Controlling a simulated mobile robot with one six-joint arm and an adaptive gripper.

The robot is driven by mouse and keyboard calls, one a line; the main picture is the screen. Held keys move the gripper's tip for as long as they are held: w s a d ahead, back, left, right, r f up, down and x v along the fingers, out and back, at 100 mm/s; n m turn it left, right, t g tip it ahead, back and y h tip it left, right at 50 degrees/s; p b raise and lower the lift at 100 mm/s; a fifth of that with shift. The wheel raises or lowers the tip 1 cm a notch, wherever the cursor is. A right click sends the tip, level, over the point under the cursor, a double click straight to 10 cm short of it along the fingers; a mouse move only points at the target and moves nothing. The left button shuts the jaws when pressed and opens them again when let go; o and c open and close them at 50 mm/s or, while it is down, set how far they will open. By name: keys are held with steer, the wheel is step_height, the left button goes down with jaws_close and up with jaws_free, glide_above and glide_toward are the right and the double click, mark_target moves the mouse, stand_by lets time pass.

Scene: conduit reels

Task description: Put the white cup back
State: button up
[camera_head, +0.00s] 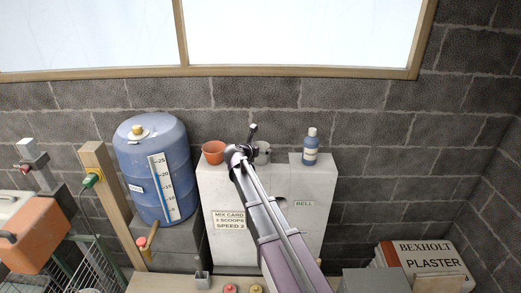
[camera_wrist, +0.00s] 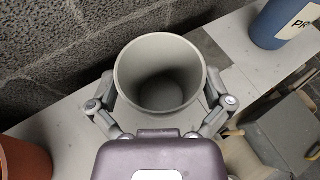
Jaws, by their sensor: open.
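The white cup (camera_wrist: 160,70), greyish and empty inside, stands upright on the white ledge in the wrist view. Its open mouth faces my camera. In the head view the cup (camera_head: 264,151) is partly hidden behind my gripper (camera_head: 251,152), on top of the pale cabinet (camera_head: 218,187). In the wrist view my gripper (camera_wrist: 160,100) is open, with one finger on each side of the cup. I cannot tell whether the fingers touch its wall.
A terracotta pot (camera_head: 213,152) stands left of the cup, and a blue bottle (camera_head: 311,148) stands to the right. A brick wall (camera_head: 370,120) is close behind. A blue barrel (camera_head: 152,165) stands left of the cabinet. Some ledge between cup and bottle is bare.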

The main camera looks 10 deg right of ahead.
steer(key=shift+r, duration=0.1)
steer(key=shift+r, duration=0.1)
steer(key=p+v, duration=0.4)
steer(key=v, duration=0.8)
steer(key=shift+p, duration=0.4)
steer(key=s+d+f+m+g+y, duration=0.2)
steer(key=s+f+m+g+y, duration=0.1)
steer(key=s+m, duration=0.6)
steer(key=s+d+f+m+g+y, duration=0.3)
steer(key=s+f+m, duration=0.1)
steer(key=s+m, duration=0.5)
steer(key=s+d+f+m+g+y, duration=0.2)
steer(key=s+f+m+g, duration=0.2)
steer(key=s+m, duration=0.4)
steer(key=shift+s+d+f+m+y, duration=0.3)
steer(key=shift+s+d+m+y, duration=0.1)
steer(key=shift+m, duration=0.6)
steer(key=shift+f, duration=0.15)
